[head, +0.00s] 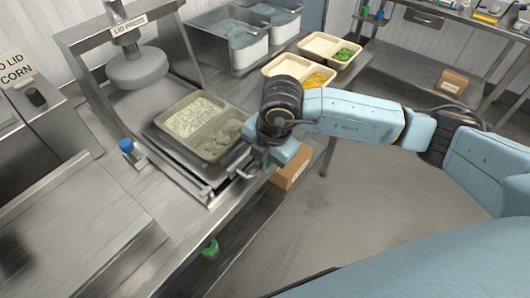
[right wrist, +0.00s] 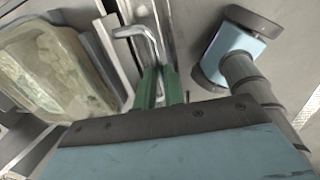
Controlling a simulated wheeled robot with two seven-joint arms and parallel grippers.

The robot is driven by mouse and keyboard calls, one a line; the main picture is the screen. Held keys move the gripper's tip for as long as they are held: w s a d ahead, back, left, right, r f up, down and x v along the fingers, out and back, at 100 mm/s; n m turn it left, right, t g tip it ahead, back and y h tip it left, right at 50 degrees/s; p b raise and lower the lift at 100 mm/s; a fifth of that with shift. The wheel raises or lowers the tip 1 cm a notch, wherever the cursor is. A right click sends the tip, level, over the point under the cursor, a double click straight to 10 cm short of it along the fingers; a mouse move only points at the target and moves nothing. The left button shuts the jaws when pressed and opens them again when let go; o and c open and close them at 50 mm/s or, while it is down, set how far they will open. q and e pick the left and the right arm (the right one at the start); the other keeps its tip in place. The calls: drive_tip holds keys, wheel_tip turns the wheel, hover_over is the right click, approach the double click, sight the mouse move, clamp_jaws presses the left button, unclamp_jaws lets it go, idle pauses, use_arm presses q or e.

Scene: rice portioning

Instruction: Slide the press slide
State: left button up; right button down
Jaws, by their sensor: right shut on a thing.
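The lid press (head: 137,66) stands at the upper left, its round grey plate raised. The metal press slide (head: 190,178) sticks out to the right of the press frame. A two-compartment tray (head: 204,127) with pale contents rests on the slide, clear of the plate; it also shows in the right wrist view (right wrist: 18,52). My right gripper (head: 240,166) is at the slide's front right edge. In the right wrist view its green fingers (right wrist: 158,84) are shut on the bent metal handle (right wrist: 138,34). My left gripper is not in view.
Two open food trays (head: 272,70) (head: 352,62) and metal pans (head: 203,40) stand at the back. A cardboard box (head: 291,170) sits below the bench edge. The front left bench is clear.

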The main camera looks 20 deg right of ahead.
drive_tip(key=shift+s+d, duration=0.1)
drive_tip(key=c, duration=1.5)
unclamp_jaws()
drive_tip(key=shift+s+d, duration=0.1)
drive_tip(key=shift+s, duration=0.05)
drive_tip(key=shift+r, duration=0.1)
drive_tip(key=r, duration=0.4)
drive_tip(key=s+r, duration=0.1)
drive_tip(key=r, duration=0.3)
drive_tip(key=s+d+r, duration=0.1)
drive_tip(key=r, duration=0.4)
drive_tip(key=shift+d, duration=0.1)
